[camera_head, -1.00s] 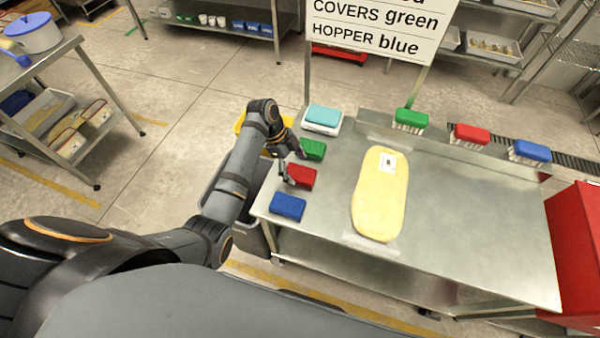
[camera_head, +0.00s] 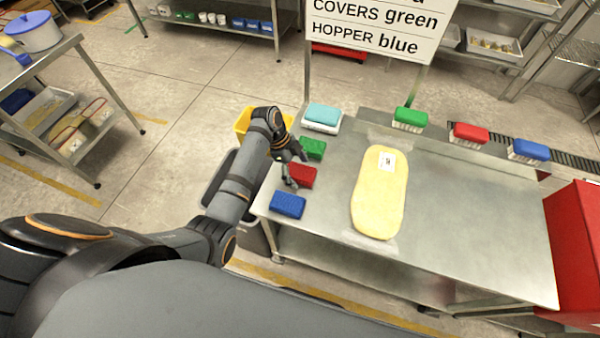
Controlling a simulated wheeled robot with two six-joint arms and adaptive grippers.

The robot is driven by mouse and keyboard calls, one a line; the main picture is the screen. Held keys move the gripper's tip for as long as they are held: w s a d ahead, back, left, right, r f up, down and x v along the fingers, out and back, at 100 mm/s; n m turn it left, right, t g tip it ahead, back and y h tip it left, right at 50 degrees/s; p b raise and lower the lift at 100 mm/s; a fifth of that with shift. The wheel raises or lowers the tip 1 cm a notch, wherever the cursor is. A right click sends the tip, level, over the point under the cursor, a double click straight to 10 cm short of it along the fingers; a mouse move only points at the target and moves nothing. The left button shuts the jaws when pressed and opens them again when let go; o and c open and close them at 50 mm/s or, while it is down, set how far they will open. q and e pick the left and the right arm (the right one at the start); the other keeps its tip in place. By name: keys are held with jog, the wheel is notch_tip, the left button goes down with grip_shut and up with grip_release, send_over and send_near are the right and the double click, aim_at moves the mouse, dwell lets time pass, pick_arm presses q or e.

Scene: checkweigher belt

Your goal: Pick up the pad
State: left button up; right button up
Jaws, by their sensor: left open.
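Three pads lie in a row along the left edge of the steel table (camera_head: 460,215): a green pad (camera_head: 313,149) at the back, a red pad (camera_head: 303,176) in the middle and a blue pad (camera_head: 288,204) at the front. My left gripper (camera_head: 296,172) is open over the left end of the red pad. One finger is at its back side by the green pad and one at its front left. I cannot tell whether they touch it. The gripper partly hides the red and green pads. My right gripper is out of view.
A teal pad on a white block (camera_head: 322,118) stands at the back left corner. A yellow padded piece (camera_head: 380,195) lies mid-table. Green (camera_head: 410,117), red (camera_head: 471,132) and blue (camera_head: 530,150) brushes line the back. A sign (camera_head: 378,27) stands behind. The table's right half is clear.

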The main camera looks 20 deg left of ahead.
aim_at(303, 172)
pick_arm(q)
jog(key=c, duration=1.2)
jog(key=shift+c, duration=0.2)
jog(key=shift+r, duration=0.1)
jog(key=shift+r, duration=0.25)
notch_tip(303, 172, up, 3)
jog(key=shift+r+b, duration=0.1)
jog(key=shift+b, duration=0.7)
jog(key=s+a+r, duration=0.1)
jog(key=a+r, duration=0.1)
jog(key=r, duration=0.1)
jog(key=s+a+r, duration=0.1)
jog(key=shift+s+a+r, duration=0.1)
jog(key=shift+s+r, duration=0.15)
jog(key=shift+s, duration=0.1)
jog(key=s+a+r, duration=0.5)
jog(key=s+a, duration=0.2)
jog(key=shift+b, duration=0.4)
